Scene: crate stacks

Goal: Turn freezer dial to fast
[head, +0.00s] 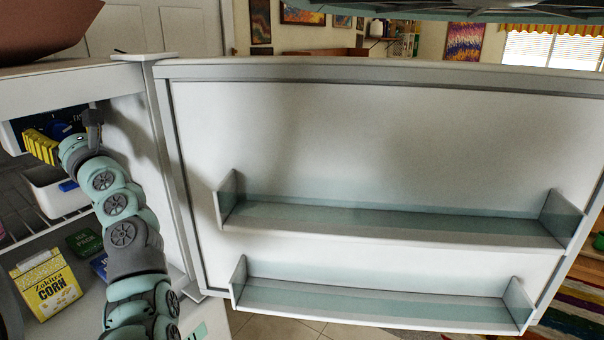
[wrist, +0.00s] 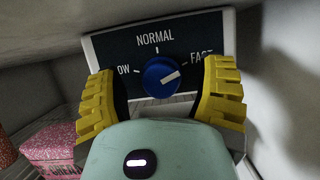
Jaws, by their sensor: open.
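The blue freezer dial (wrist: 160,78) sits on a dark panel (wrist: 125,42) with the labels NORMAL, FAST and a partly hidden one ending in "OW". The white mark on the dial points right and slightly up, toward FAST. My gripper (wrist: 160,97) is open, with one yellow finger on each side of the dial in the wrist view. I cannot tell whether a finger touches the dial. In the head view my gripper (head: 62,137) reaches into the upper freezer compartment, in front of the panel (head: 62,122). The dial is hidden there.
The freezer door (head: 350,140) stands wide open on the right, with two door shelves. A pink package (wrist: 50,143) lies at lower left in the wrist view.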

